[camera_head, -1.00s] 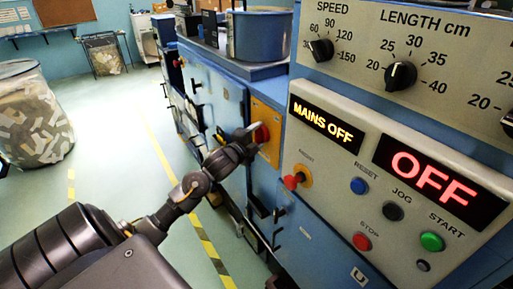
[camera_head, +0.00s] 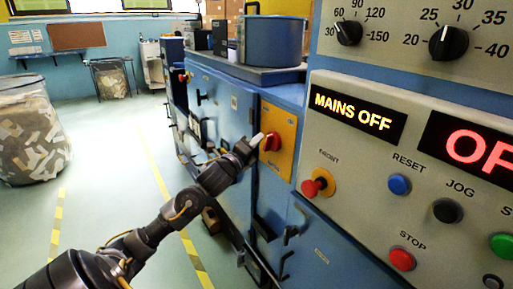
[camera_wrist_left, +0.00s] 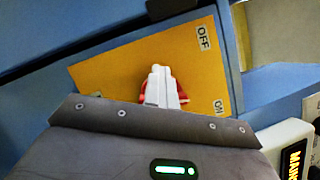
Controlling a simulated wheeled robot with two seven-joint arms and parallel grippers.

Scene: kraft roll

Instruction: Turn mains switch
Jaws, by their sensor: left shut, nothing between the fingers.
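The red mains switch (camera_head: 271,142) sits on a yellow plate (camera_head: 285,126) on the blue machine's side. My left gripper (camera_head: 257,139) reaches it from the left, with its pale fingertips just short of or against the knob; I cannot tell if they touch. In the left wrist view, the shut white fingers (camera_wrist_left: 163,85) lie in front of the red knob (camera_wrist_left: 145,93) and hide most of it. The yellow plate (camera_wrist_left: 110,72) there carries "OFF" and "ON" labels. A display (camera_head: 355,112) reads "MAINS OFF" in yellow. My right gripper is not in view.
The control panel (camera_head: 350,222) to the right has a red mushroom button (camera_head: 312,187), a blue reset button (camera_head: 399,184) and a red stop button (camera_head: 401,259). A blue pot (camera_head: 273,38) stands on the machine. The floor at left is open, with a scrap bin (camera_head: 30,130).

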